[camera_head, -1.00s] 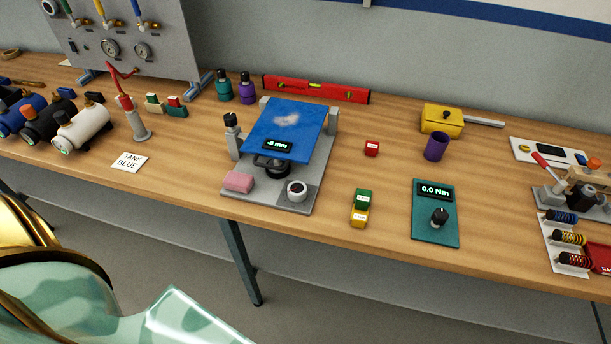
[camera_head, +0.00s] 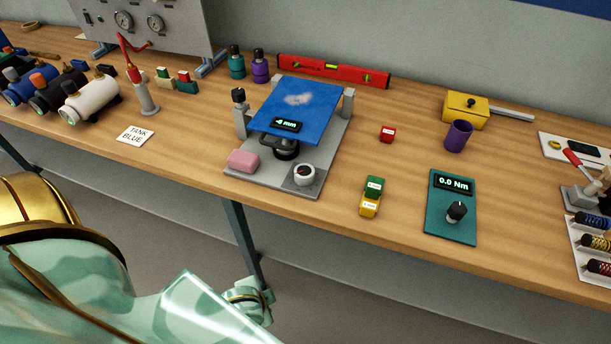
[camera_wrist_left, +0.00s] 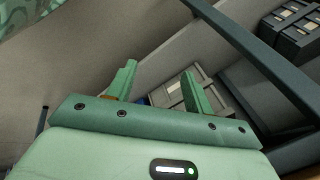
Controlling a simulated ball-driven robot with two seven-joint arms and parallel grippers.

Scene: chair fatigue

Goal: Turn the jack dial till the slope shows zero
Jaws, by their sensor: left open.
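A grey base plate (camera_head: 320,150) carries a tilted blue plate (camera_head: 300,107) with a small display (camera_head: 286,125) reading minus a few mm; the digit is hard to make out. A black knob (camera_head: 238,95) tops a grey post at its left. A dark round part (camera_head: 284,150) sits under the blue plate, partly hidden; I cannot tell which of the two is the jack dial. My left arm is at the lower left, in front of the table and below its top. My left gripper (camera_wrist_left: 160,88) is open and empty in the left wrist view, well away from the jack. My right gripper is out of view.
Green and yellow blocks (camera_head: 371,197) and a teal torque panel (camera_head: 450,207) stand to the right. A table leg (camera_head: 243,243) is near my arm. Crates (camera_wrist_left: 178,92) lie below.

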